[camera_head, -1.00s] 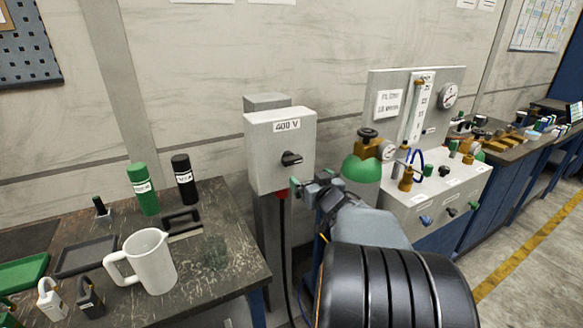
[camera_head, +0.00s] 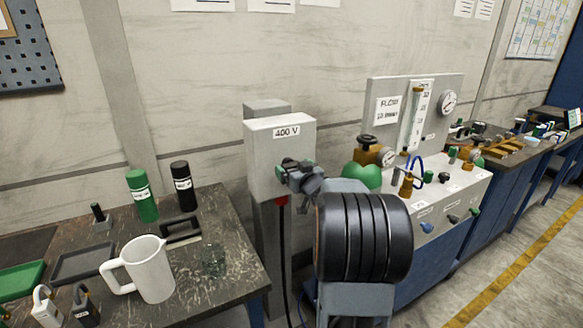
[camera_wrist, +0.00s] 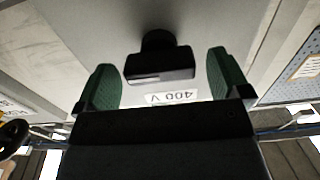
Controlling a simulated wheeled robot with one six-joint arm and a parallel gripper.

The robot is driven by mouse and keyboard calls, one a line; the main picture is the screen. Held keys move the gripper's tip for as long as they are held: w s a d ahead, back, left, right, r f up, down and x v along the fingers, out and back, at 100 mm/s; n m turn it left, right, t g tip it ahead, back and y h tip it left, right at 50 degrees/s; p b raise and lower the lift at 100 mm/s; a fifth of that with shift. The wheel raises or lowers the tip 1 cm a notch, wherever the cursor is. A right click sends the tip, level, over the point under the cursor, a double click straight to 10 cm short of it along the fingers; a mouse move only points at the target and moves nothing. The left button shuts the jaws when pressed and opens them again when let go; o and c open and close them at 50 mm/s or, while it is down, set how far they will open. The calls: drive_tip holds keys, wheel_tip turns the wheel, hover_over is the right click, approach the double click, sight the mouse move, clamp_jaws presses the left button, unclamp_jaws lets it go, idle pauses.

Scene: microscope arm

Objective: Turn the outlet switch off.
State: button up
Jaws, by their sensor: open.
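The outlet box (camera_head: 265,150) is a light grey box labelled "400 V" on a grey post against the wall. Its black rotary switch knob (camera_wrist: 160,66) shows in the wrist view, with the upside-down "400 V" label below it. My gripper (camera_wrist: 164,75) is open, with one green-padded finger on each side of the knob and a gap to it on both sides. In the head view my gripper (camera_head: 296,172) is at the front of the box and covers the knob. I cannot tell from there how far the fingertips are from the box face.
A red plug (camera_head: 282,201) with a black cable hangs under the box. A dark workbench (camera_head: 235,262) with a white jug (camera_head: 150,268) and bottles stands on the left. A gas panel with a green cylinder (camera_head: 361,177) and valves is close on the right.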

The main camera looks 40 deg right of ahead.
drive_tip(key=shift+w+d, duration=0.1)
drive_tip(key=shift+w, duration=0.65)
drive_tip(key=shift+c, duration=0.4)
drive_tip(key=c, duration=0.8)
drive_tip(key=shift+c, duration=0.3)
